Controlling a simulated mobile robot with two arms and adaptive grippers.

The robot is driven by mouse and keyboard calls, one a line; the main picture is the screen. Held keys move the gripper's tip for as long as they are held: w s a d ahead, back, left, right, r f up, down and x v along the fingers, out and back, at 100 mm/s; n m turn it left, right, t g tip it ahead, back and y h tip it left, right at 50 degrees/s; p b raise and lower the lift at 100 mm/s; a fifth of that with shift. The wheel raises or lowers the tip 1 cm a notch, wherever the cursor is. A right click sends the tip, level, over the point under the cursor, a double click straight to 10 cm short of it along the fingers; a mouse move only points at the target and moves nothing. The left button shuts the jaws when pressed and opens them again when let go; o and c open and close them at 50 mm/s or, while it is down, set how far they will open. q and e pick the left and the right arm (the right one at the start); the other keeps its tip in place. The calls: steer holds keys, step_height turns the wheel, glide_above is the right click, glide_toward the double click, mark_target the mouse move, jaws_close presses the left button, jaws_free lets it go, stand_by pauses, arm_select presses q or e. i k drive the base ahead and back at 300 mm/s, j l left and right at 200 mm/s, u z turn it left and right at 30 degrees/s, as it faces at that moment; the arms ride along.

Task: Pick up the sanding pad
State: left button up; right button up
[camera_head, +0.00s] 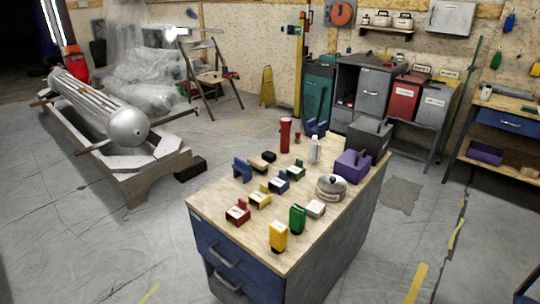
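I cannot tell for sure which thing is the sanding pad. Small block-like things lie on the workbench top (212,203). One is a low tan-brown block (257,163) near the back left, with a small dark piece (268,156) against its right end. Another is a small pale block (315,208) at the right, just in front of a round grey lidded thing (331,188). Both lie uncovered on the wood. Neither of my grippers shows in the head view.
Several small coloured holders, a yellow container (278,237), a green one (297,219), a red flashlight (285,135), a white bottle (313,150), a purple bin (352,166) and a dark grey box (370,136) crowd the bench. Open floor (90,240) lies left.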

mark_target(269, 157)
steer(key=i+l, duration=0.25)
steer(key=i+l+u, duration=0.15)
steer(key=l, duration=0.35)
steer(key=i+l, duration=0.3)
steer(key=i+l+u, duration=0.15)
steer(key=l, duration=0.3)
steer(key=i+l, duration=0.25)
steer(key=l, duration=0.2)
steer(key=u, duration=0.05)
